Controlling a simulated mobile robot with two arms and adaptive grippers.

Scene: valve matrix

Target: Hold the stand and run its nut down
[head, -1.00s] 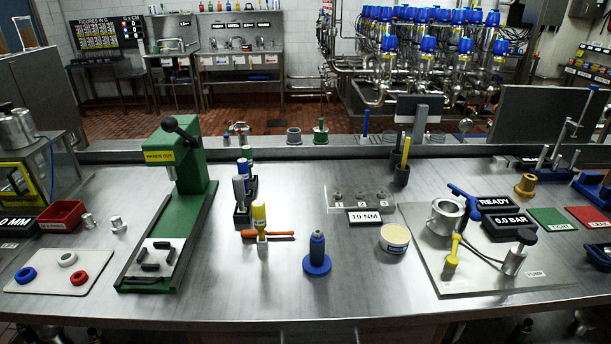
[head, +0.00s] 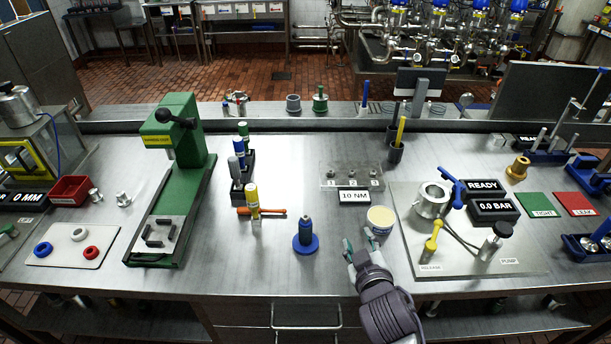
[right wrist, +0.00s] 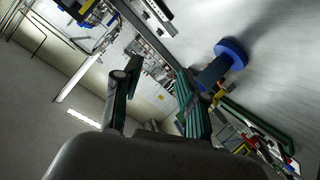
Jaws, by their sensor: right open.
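The blue stand (head: 306,242) stands upright on its round base on the bench, near the middle front. Its top is a narrower, darker part; I cannot make out the nut separately. My right gripper (head: 361,240) is open and empty, to the right of the stand and just in front of a cream-topped tub (head: 380,219). In the right wrist view the blue stand (right wrist: 213,70) shows beside the right-hand finger of the open right gripper (right wrist: 158,85), and nothing is between the fingers. My left gripper is not in view.
A yellow-handled tool (head: 252,198) and an orange bar (head: 272,212) are behind the stand to the left. A green press (head: 172,190) stands further left. A grey plate with fittings (head: 415,245) lies to the right. The bench around the stand's front is clear.

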